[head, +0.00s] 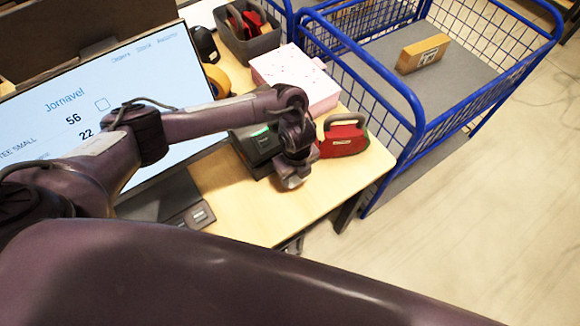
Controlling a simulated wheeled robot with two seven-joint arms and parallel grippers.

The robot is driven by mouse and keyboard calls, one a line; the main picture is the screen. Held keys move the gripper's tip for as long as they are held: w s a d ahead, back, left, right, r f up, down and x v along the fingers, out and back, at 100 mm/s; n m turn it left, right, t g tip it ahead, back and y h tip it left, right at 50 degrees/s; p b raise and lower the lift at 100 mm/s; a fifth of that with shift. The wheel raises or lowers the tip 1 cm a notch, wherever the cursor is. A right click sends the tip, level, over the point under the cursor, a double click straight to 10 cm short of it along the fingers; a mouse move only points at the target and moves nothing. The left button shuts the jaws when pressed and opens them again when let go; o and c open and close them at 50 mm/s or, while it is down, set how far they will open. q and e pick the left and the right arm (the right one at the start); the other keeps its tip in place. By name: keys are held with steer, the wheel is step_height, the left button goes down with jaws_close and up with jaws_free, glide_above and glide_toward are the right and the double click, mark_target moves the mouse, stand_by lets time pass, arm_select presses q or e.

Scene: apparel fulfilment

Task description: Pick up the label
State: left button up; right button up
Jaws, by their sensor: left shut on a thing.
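My left gripper (293,181) is at the front right of a dark box-shaped device with a green light (256,148), which looks like a label printer. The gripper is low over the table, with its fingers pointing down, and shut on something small. That thing is mostly hidden by the fingers; it is most likely the label, but I cannot make out its shape. My right gripper is out of view; a large dark arm link of mine crosses the bottom of the picture.
A red and grey tool (343,136) stands right of the gripper. A pink box (294,78) and a dark bin (247,44) lie behind. A monitor (75,100) fills the left. A blue wire cart (421,128) with a cardboard box (423,54) is right. The front table is clear.

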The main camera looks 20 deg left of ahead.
arm_select(q)
steer(key=shift+r, duration=0.1)
step_height(320, 180, up, 20)
steer(key=p, duration=0.5)
step_height(320, 180, up, 6)
steer(key=f+p, duration=0.1)
steer(key=p, duration=0.4)
glide_above(296, 177)
steer(key=s+d, duration=0.2)
steer(key=shift+d+r, duration=0.15)
steer(key=shift+w, duration=0.1)
